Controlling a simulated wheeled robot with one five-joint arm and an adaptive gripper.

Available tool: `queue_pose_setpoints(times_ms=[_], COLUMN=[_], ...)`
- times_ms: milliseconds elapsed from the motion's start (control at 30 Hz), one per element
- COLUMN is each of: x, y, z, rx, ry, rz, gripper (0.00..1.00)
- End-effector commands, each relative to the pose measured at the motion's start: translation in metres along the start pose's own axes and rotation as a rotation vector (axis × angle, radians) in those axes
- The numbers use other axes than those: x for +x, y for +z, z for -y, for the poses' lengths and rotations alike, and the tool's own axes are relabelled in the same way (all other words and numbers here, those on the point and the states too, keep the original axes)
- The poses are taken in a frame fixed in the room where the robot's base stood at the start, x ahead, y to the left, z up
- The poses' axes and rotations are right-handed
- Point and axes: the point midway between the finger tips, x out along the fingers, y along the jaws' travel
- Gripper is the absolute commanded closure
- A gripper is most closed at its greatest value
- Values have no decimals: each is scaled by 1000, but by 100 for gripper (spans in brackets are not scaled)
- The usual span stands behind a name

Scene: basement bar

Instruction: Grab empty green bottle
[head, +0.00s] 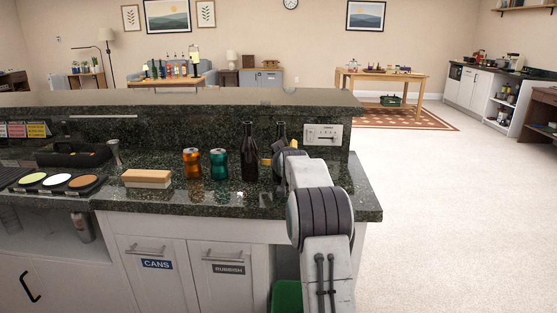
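Two dark bottles stand upright on the granite counter (230,202). The nearer dark bottle (249,158) shows almost whole. The other dark bottle (281,132) shows only its neck and shoulder; my gripper (283,157) and wrist cover its lower part. Both look nearly black, so I cannot tell which is green or whether either is empty. My gripper is just right of the nearer bottle, in front of the other one. Its fingers are mostly hidden by my own arm, so I cannot tell whether they are open or touch a bottle.
An orange can (191,163) and a teal can (218,164) stand left of the bottles. A wooden block (147,178) lies farther left. A raised ledge (200,98) runs behind. Cabinet doors labelled CANS (157,265) and RUBBISH (229,269) are below. Open floor lies right.

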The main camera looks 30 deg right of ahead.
Motion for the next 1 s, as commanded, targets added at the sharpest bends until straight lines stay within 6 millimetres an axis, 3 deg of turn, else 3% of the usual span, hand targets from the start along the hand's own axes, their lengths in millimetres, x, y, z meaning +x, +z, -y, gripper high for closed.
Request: queue_pose_setpoints(times_ms=[100, 700, 1000], x=[0, 0, -2], y=[0, 1, -5], z=[0, 0, 0], rx=[0, 0, 0], ry=[0, 0, 0], rz=[0, 3, 0], gripper=[7, 61, 61])
